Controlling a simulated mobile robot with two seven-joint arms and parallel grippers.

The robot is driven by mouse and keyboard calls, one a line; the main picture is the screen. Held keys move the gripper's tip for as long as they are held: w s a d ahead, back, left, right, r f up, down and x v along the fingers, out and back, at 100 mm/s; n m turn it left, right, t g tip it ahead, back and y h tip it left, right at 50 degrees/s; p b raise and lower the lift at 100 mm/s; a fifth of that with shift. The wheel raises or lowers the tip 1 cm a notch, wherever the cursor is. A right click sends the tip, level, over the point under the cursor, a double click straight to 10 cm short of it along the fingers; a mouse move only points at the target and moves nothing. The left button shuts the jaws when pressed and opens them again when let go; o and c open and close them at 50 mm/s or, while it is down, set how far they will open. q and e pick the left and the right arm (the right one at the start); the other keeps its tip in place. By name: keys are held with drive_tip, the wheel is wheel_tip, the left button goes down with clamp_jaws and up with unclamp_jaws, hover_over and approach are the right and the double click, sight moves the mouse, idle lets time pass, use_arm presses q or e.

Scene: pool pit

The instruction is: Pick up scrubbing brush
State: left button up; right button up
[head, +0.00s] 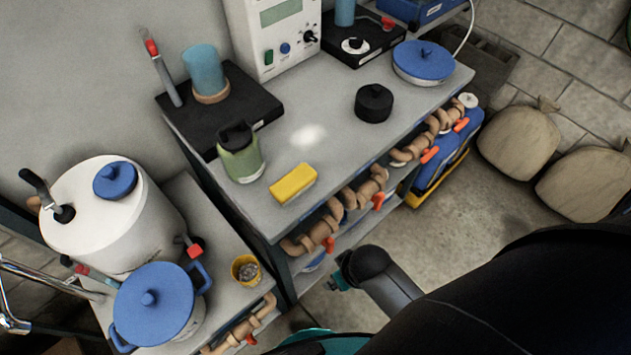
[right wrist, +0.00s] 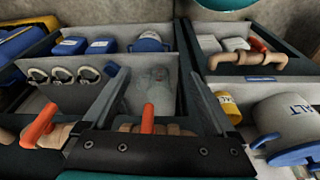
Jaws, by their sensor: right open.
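In the head view a yellow block (head: 293,184) lies near the front edge of the grey bench top (head: 330,130). I cannot tell whether it is a scrubbing brush or a sponge; no bristles show. No other thing looks clearly like a brush. My right gripper (right wrist: 156,74) is open and empty in the right wrist view, in front of the shelf, with a pale translucent object (right wrist: 152,92) beyond its fingers. In the head view my right arm comes in from the lower right, below the bench front. My left gripper is not in view.
Pipes with orange valve handles (head: 378,201) run along the bench front. A green bottle (head: 240,152), black lid (head: 373,103) and blue-lidded tub (head: 423,62) stand on the bench. Blue-lidded pots (head: 155,305) stand lower left. The shelf holds metal rings (right wrist: 62,76) and blue items.

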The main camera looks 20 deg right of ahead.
drive_tip(key=w+a+r+n+y, duration=0.1)
drive_tip(key=w+a+r+n, duration=0.3)
drive_tip(key=r, duration=0.4)
drive_tip(key=w+a+r+n+y, duration=0.1)
drive_tip(key=w+a+r+n, duration=0.25)
drive_tip(key=r, duration=0.45)
drive_tip(key=w+a+r+n+y, duration=0.1)
drive_tip(key=w+a+r+n, duration=0.25)
drive_tip(key=r, duration=0.35)
drive_tip(key=w+d+r+n+g+h, duration=0.3)
drive_tip(key=w+d+r+n, duration=0.3)
drive_tip(key=d+r+n, duration=0.15)
drive_tip(key=b, duration=0.1)
hover_over(293, 180)
drive_tip(key=shift+n, duration=0.45)
drive_tip(key=f, duration=0.8)
drive_tip(key=shift+s+d+f, duration=0.1)
drive_tip(key=shift+s+f, duration=0.25)
drive_tip(key=shift+f, duration=0.05)
drive_tip(key=shift+w+f+b, duration=0.2)
drive_tip(key=shift+f+b, duration=0.1)
drive_tip(key=shift+f, duration=1.05)
drive_tip(key=shift+w+f+b, duration=0.15)
drive_tip(key=shift+f+b, duration=0.15)
drive_tip(key=shift+f, duration=1)
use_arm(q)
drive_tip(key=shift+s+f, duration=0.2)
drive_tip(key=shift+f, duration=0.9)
use_arm(e)
drive_tip(key=shift+c, duration=0.2)
